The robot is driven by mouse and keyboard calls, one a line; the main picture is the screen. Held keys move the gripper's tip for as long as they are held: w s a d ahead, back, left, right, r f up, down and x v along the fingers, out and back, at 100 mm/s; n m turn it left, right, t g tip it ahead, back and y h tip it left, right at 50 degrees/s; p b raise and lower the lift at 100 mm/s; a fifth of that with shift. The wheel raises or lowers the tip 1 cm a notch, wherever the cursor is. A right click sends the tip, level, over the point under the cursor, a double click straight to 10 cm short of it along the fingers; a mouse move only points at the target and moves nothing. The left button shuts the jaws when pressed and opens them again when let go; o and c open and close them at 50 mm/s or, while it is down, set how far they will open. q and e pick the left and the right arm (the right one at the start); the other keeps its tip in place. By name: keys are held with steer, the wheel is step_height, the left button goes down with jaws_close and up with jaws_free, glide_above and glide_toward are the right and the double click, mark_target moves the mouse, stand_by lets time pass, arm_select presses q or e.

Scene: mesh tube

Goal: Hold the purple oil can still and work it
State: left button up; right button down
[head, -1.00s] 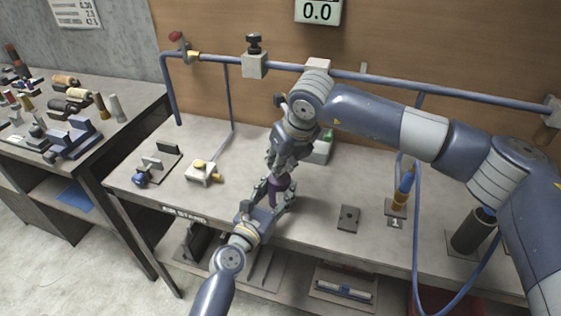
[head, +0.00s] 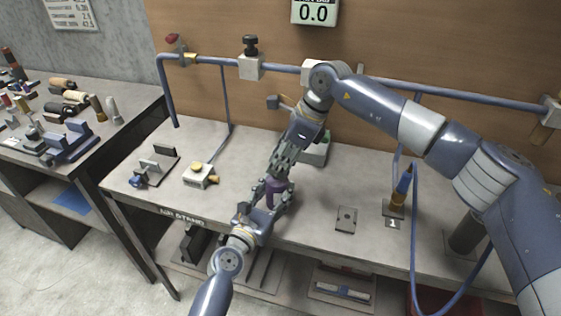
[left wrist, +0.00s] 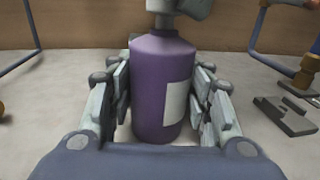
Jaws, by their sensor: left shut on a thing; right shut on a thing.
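The purple oil can (head: 274,186) stands upright on the workbench near its front edge, mostly hidden by my grippers in the head view. The left wrist view shows its purple body (left wrist: 155,85) with a white label and a narrower grey top. My left gripper (head: 268,197) is shut around the body, one finger on each side; it also shows in the left wrist view (left wrist: 160,97). My right gripper (head: 279,174) reaches down from above and is shut at the can's top. Its exact grip is hidden in the head view. A grey part (left wrist: 186,7) above the can is cut off by the picture edge.
A blue pipe rail (head: 400,83) runs along the back. A yellow-knobbed block (head: 200,175) and a grey fixture (head: 156,165) stand left.

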arm_select(q)
steer(key=shift+a, duration=0.15)
arm_select(e)
steer(key=shift+d+f+n+g, duration=0.1)
steer(key=shift+n+g, duration=0.2)
steer(key=shift+n, duration=0.2)
steer(key=c, duration=1.3)
jaws_free()
steer(key=shift+c, duration=0.2)
steer(key=v, duration=1.2)
